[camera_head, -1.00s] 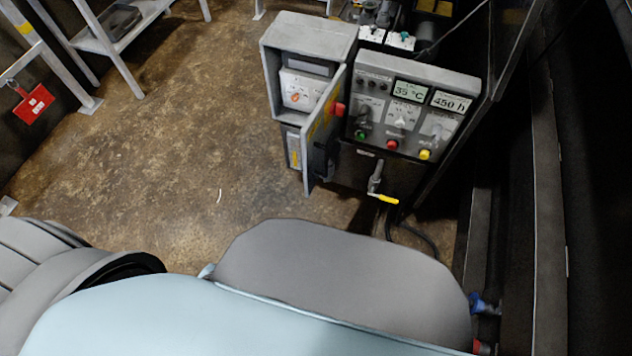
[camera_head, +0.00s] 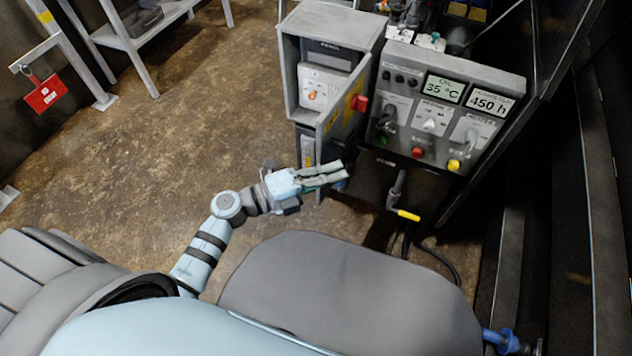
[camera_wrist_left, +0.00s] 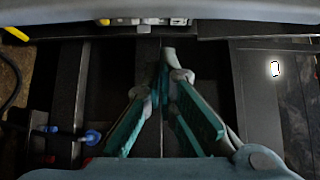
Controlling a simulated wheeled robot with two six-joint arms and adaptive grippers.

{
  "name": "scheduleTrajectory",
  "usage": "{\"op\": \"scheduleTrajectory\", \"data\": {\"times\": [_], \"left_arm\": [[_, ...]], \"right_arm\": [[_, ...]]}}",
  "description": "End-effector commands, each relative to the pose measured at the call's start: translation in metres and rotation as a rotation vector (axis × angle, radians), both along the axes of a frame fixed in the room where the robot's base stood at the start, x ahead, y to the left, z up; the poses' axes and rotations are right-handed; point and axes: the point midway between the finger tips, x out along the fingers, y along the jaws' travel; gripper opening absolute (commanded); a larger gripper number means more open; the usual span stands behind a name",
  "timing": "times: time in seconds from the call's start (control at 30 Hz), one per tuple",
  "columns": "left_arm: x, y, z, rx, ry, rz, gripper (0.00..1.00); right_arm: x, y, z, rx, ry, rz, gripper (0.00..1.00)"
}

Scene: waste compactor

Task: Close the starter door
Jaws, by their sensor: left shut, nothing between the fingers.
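The grey starter box (camera_head: 312,22) stands left of the control panel in the head view. Its starter door (camera_head: 340,122) hangs open, swung out from the right side of the box, with yellow marking and a red knob near it. The white switch plate inside the box is exposed. My left gripper (camera_head: 340,176) is shut and empty, just in front of the door's lower part; I cannot tell whether it touches. Its closed fingers also show in the left wrist view (camera_wrist_left: 166,62). The right gripper is not in view.
The control panel (camera_head: 450,95) with displays, knobs and coloured buttons stands right of the door. A yellow-tipped handle (camera_head: 407,214) sticks out below it. A grey shelf (camera_head: 150,25) and a red tag (camera_head: 45,93) are at the far left. The floor left of the box is clear.

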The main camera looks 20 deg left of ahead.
Motion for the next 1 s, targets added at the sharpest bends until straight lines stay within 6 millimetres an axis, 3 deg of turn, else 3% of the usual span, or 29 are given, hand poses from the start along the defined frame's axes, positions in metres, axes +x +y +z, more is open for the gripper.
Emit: {"op": "scheduleTrajectory", "data": {"times": [0.2, 0.67, 1.0], "left_arm": [[0.003, 0.027, -0.004, 0.004, 0.002, 0.0, 0.0], [0.004, 0.032, -0.002, 0.001, 0.002, -0.004, 0.0], [0.013, 0.054, -0.007, 0.005, 0.001, -0.129, 0.0]], "right_arm": [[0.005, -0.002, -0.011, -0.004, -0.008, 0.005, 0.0], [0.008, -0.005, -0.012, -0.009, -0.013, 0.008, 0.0], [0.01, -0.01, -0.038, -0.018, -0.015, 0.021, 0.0]]}}
